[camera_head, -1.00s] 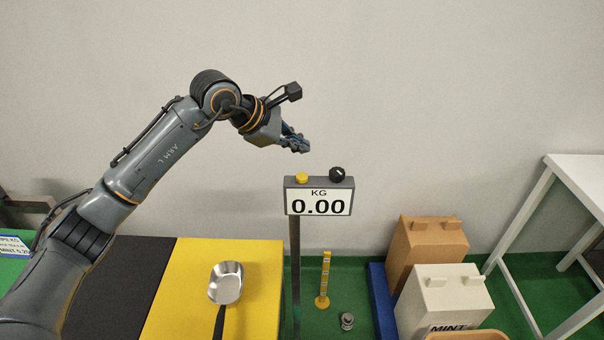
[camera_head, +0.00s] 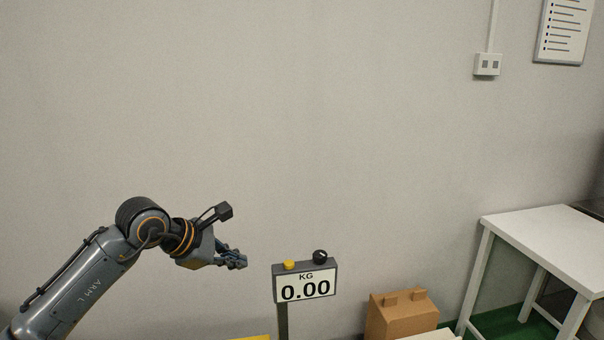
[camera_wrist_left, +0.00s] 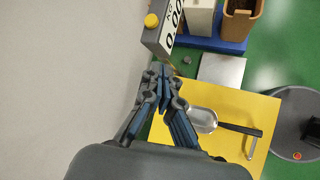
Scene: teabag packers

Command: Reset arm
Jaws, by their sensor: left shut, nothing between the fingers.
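My left gripper (camera_head: 236,261) is shut and empty in the head view. It is held in the air to the left of the scale display (camera_head: 305,281), which reads 0.00 KG, and apart from it. In the left wrist view the shut fingers (camera_wrist_left: 163,72) show just below the scale display (camera_wrist_left: 163,30). My right gripper is in neither view.
A brown box (camera_head: 400,315) stands right of the display. A white table (camera_head: 535,232) is at the right. In the left wrist view a metal scoop (camera_wrist_left: 203,119) with a black handle lies on a yellow surface (camera_wrist_left: 235,100).

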